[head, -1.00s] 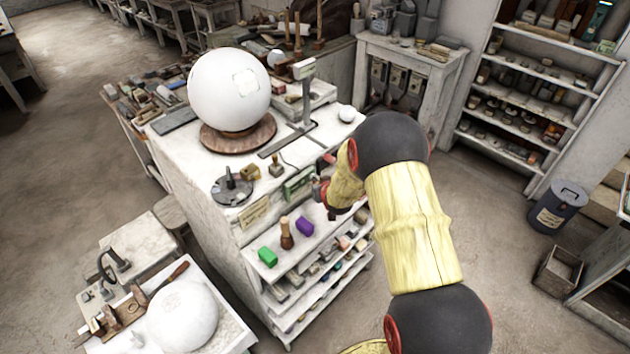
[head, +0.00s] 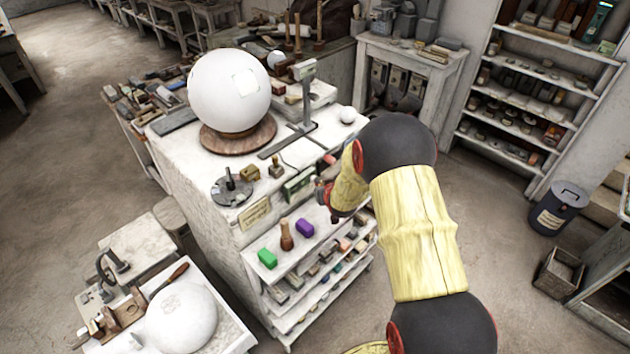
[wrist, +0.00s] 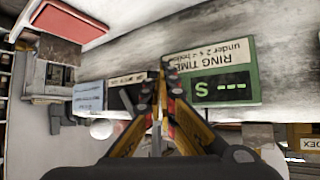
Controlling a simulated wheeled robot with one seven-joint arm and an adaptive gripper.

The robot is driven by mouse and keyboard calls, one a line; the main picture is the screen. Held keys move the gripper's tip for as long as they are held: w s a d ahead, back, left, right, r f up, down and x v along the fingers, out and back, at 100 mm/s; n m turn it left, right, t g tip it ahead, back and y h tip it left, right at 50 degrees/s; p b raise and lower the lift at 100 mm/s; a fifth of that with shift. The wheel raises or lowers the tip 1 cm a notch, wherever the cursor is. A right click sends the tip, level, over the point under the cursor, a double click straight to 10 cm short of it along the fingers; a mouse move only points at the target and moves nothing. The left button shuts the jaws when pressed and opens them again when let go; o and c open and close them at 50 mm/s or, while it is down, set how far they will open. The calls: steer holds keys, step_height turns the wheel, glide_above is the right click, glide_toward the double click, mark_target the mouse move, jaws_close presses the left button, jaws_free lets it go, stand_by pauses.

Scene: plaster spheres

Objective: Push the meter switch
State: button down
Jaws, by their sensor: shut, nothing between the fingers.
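The green ring time meter (wrist: 222,80) shows upside down in the wrist view, with "S ---" on its dark display. It also shows on the front edge of the white cabinet top in the head view (head: 299,184). Beside it in the wrist view is a small dark box (wrist: 128,94) with a pale label, perhaps the switch; its lettering is too small to read. My gripper (wrist: 164,72) is shut and empty, its tips over the gap between the dark box and the meter. Contact cannot be told. In the head view my gripper (head: 323,191) is right of the meter.
A large white sphere (head: 228,90) sits on a round wooden base on the cabinet (head: 200,165). A metal stand (head: 306,95) and a small white ball (head: 347,114) are behind the meter.

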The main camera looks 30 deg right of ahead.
steer(key=s, duration=0.1)
steer(key=s+d, duration=0.1)
steer(key=s, duration=0.3)
steer(key=shift+d, duration=0.4)
steer(key=s+f+g, duration=0.4)
steer(key=s+f, duration=0.2)
steer(key=s, duration=0.2)
steer(key=s+a+r+g+b, duration=0.1)
steer(key=s+a+r+g, duration=0.15)
steer(key=s, duration=0.45)
steer(key=s+a+r+n+t+y+b, duration=0.1)
steer(key=s+a+r+n+y+b, duration=0.1)
steer(key=s+a+r+b, duration=1.2)
steer(key=s+a+r, duration=0.3)
steer(key=s+r, duration=0.1)
steer(key=s, duration=0.2)
steer(key=shift+a, duration=0.15)
